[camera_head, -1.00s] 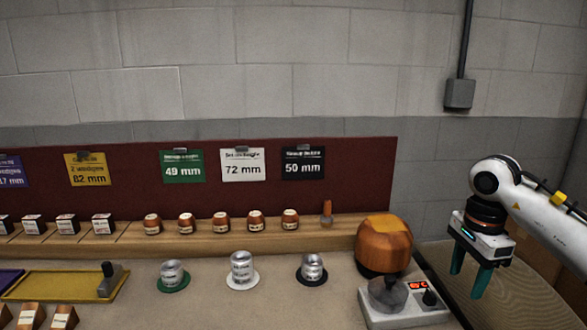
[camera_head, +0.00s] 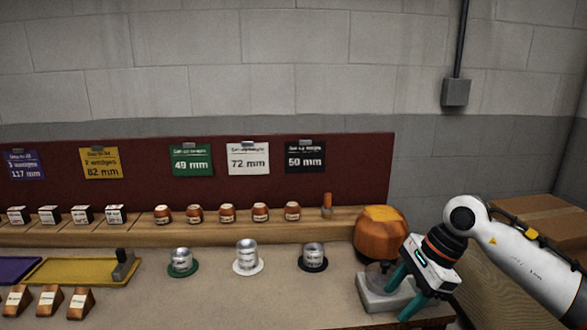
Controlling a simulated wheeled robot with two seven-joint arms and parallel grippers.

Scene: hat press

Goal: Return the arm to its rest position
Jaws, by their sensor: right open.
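My right gripper (camera_head: 405,294) is at the right of the bench with its two teal fingers apart and empty. It points down and to the left, in front of the grey press base (camera_head: 372,297), and hides much of that base and its control panel. The orange-brown wooden hat block (camera_head: 380,235) stands on the press just left of and behind my right wrist. Whether the fingers touch the press cannot be told. My left gripper is not in view.
Metal cylinders stand on a green disc (camera_head: 183,270), a white disc (camera_head: 247,267) and a black disc (camera_head: 313,264). Several small wooden blocks line the back ledge (camera_head: 345,229). A yellow tray (camera_head: 80,272) lies at left. A cardboard box (camera_head: 540,215) stands at right.

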